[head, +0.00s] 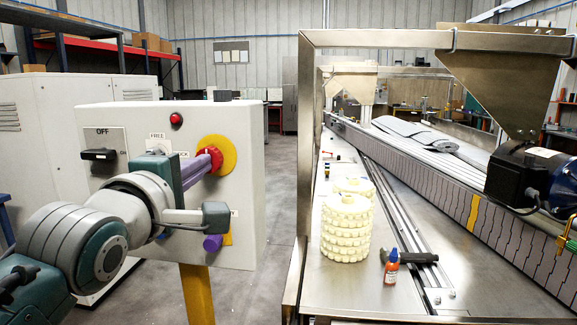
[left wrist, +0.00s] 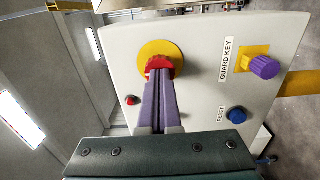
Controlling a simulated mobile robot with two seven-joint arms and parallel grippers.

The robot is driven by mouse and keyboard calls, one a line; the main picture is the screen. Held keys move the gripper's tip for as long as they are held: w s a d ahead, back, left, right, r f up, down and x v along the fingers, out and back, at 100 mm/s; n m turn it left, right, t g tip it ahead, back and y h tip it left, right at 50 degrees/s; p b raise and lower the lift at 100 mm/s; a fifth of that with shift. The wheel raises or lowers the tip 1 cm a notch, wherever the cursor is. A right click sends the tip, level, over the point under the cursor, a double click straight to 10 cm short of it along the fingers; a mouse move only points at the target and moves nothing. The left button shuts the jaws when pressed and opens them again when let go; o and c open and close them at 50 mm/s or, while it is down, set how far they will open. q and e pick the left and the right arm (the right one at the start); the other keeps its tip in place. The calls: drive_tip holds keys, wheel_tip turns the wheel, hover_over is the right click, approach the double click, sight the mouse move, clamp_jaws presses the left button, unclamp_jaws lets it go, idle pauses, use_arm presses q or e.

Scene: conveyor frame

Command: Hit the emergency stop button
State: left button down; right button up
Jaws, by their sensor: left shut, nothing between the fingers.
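The emergency stop button is a red knob (head: 215,156) on a round yellow plate (head: 228,150), on the right part of the pale control panel (head: 252,215). My left gripper (head: 208,162) is shut and empty, with its purple fingers pointing at the red knob. In the left wrist view the closed fingertips (left wrist: 159,82) overlap the lower part of the red knob (left wrist: 160,63), in front of the yellow plate (left wrist: 176,50). The tips are at or very close to the knob; I cannot tell whether they press it. My right gripper is not in view.
The panel also carries a black OFF/ON switch (head: 98,155), a red lamp (head: 176,119), a purple guard key knob (left wrist: 265,67) and a blue reset button (left wrist: 236,115). The metal conveyor frame (head: 304,150) stands to the right, with white stacked rings (head: 347,232) on its table.

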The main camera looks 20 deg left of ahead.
use_arm(q)
drive_tip(key=shift+w+a, duration=0.1)
drive_tip(key=shift+w, duration=0.15)
drive_tip(key=p+v, duration=0.3)
drive_tip(key=v, duration=0.2)
drive_tip(key=shift+s, duration=0.3)
drive_tip(key=shift+f, duration=0.1)
idle(0.7)
